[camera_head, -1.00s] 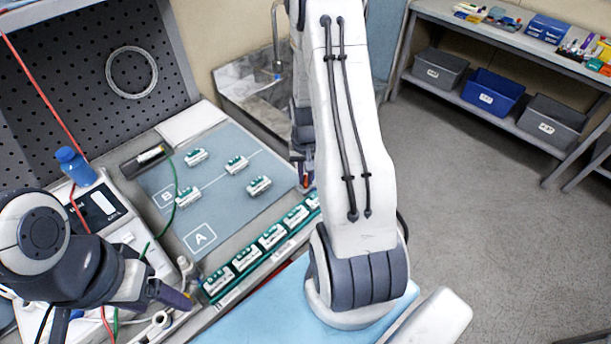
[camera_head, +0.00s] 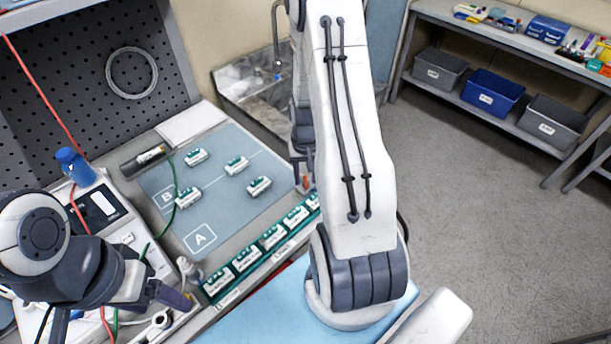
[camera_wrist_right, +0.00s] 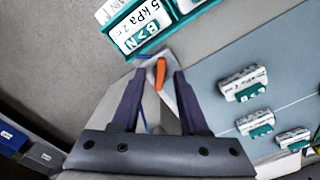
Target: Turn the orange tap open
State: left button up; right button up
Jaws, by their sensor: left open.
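The orange tap (camera_wrist_right: 160,74) is a small elongated orange handle at the end of the green-edged rail in the right wrist view. A small orange spot, likely the same tap, shows in the head view (camera_head: 303,184), partly hidden by my right arm. My right gripper (camera_wrist_right: 159,86) is open, with its two dark fingers on either side of the tap in the picture; I cannot tell whether they touch it. My left gripper (camera_head: 172,299) is at the lower left in the head view, by the near end of the rail, open.
A row of green and white labelled modules (camera_head: 246,258) runs along the rail. Several similar modules lie on the blue-grey mat (camera_head: 222,210). A sink (camera_head: 262,88) lies behind my right arm.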

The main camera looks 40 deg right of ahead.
aim_at(306, 180)
notch_tip(306, 180, up, 10)
jog(key=b, duration=0.1)
jog(key=shift+r, duration=0.25)
dwell(0.6)
